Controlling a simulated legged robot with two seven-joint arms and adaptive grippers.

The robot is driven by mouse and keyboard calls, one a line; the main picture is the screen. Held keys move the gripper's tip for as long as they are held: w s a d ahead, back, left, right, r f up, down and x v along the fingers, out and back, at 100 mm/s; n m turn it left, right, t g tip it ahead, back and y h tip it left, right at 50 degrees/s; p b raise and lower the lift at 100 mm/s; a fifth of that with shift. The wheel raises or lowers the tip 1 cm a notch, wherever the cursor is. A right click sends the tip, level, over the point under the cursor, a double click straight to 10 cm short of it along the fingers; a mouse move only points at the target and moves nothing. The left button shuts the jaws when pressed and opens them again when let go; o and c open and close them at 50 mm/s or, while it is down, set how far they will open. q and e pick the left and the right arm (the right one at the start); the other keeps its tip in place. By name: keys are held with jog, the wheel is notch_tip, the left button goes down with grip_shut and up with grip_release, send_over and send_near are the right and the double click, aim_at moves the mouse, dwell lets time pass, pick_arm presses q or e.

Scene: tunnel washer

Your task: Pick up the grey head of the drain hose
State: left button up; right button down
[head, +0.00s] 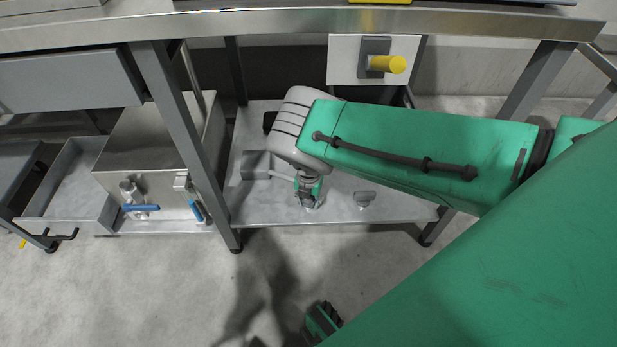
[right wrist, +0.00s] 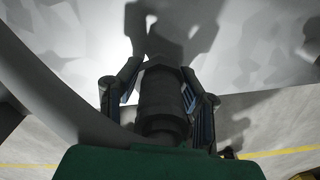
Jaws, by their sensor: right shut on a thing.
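My right gripper (head: 308,200) reaches down to the lower shelf under the steel table, at the end of my green arm. In the right wrist view my right gripper (right wrist: 160,72) has a finger on each side of a dark grey, ribbed cylinder, the hose head (right wrist: 162,98), and is shut on it. In the head view the hose head is mostly hidden by the gripper, close to the shelf surface. I cannot tell whether it touches the shelf. The rest of the hose is not clear.
The lower shelf (head: 395,207) also holds a small grey fitting (head: 365,198) right of the gripper and a grey block (head: 256,165) to the left. A table leg (head: 190,140) stands left. A steel box (head: 150,155) has blue-handled valves.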

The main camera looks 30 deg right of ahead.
jog(key=shift+r, duration=0.45)
jog(key=r+p, duration=0.2)
jog(key=r, duration=0.1)
jog(key=shift+s+a+p, duration=0.1)
jog(key=shift+s+p, duration=0.1)
jog(key=shift+p, duration=0.1)
jog(key=s+a+p, duration=0.8)
jog(key=s+a, duration=0.1)
jog(key=s, duration=0.6)
jog(key=shift+f, duration=0.2)
jog(key=shift+a, duration=0.1)
